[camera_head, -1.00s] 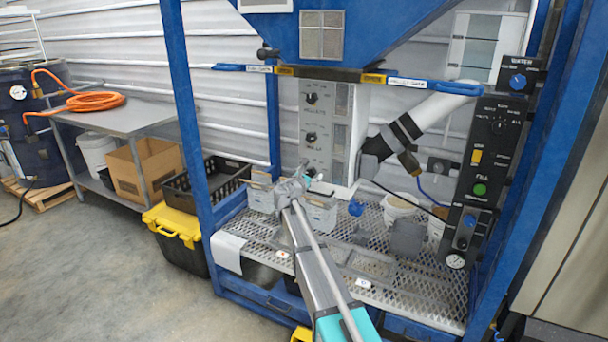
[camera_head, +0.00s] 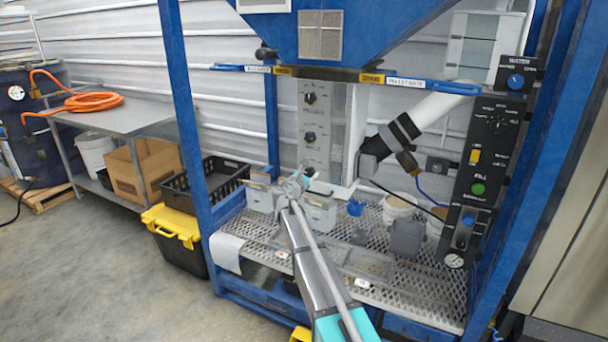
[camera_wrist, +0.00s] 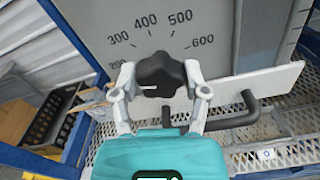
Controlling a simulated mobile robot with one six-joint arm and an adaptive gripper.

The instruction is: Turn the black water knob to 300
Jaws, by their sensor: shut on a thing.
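The black lobed knob (camera_wrist: 160,75) sits on a grey panel (camera_wrist: 100,20) with a printed scale in the wrist view. The numbers 300, 400, 500 and 600 are readable around it, and a lower one at left is partly hidden. In the head view my gripper (camera_head: 300,182) is at the bottom of the panel (camera_head: 322,160) and hides this knob.
Two more black knobs, an upper one (camera_head: 310,98) and a lower one (camera_head: 309,137), are on the panel above my gripper. A dark bent handle (camera_wrist: 245,110) is right of the knob, above the mesh shelf (camera_head: 430,290). A black control box (camera_head: 490,150) stands at right.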

